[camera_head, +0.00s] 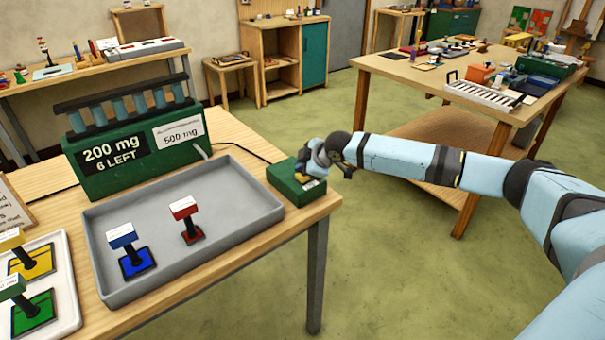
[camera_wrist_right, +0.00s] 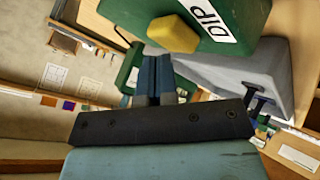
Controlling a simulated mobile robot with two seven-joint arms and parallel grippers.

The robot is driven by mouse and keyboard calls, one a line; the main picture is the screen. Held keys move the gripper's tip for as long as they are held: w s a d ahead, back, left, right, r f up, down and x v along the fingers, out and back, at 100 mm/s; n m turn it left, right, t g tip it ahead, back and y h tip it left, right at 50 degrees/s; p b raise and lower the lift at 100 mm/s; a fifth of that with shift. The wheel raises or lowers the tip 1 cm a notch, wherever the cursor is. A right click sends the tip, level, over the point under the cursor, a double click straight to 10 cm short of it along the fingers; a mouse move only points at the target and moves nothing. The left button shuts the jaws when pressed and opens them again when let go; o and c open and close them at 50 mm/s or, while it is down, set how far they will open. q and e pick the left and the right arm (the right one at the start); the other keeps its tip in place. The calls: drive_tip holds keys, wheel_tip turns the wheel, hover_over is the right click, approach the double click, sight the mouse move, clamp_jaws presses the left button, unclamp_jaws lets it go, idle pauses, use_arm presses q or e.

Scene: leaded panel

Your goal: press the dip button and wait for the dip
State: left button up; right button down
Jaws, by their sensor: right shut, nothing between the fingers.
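A green box (camera_head: 285,185) with the yellow dip button stands at the table's right corner, beside the grey tray. In the right wrist view the box (camera_wrist_right: 235,15) shows a "DIP" label and the yellow button (camera_wrist_right: 173,34). My right gripper (camera_head: 308,168) is at the box's top, over the button. In its wrist view the right gripper (camera_wrist_right: 157,62) is shut and empty, with its fingertips close to the button. I cannot tell whether they touch it. A green dispenser (camera_head: 140,155) reads "200 mg 6 LEFT", with a "500 mg" label beside that. My left gripper is not in view.
The grey tray (camera_head: 235,215) holds a blue-based piece (camera_head: 135,260) and a red-topped piece (camera_head: 186,212), both upright. A white tray (camera_head: 65,310) with yellow and green pieces is at the lower left. A second cluttered table (camera_head: 400,70) stands behind my right arm.

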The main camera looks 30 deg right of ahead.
drive_tip(key=shift+f, duration=0.1)
idle(0.3)
drive_tip(key=shift+f+p, duration=0.3)
drive_tip(key=shift+f, duration=0.05)
drive_tip(key=shift+r, duration=0.1)
drive_tip(key=shift+r+p, duration=0.3)
drive_tip(key=shift+p, duration=0.45)
wheel_tip(320, 180, up, 6)
drive_tip(key=p, duration=0.6)
drive_tip(key=shift+r, duration=0.1)
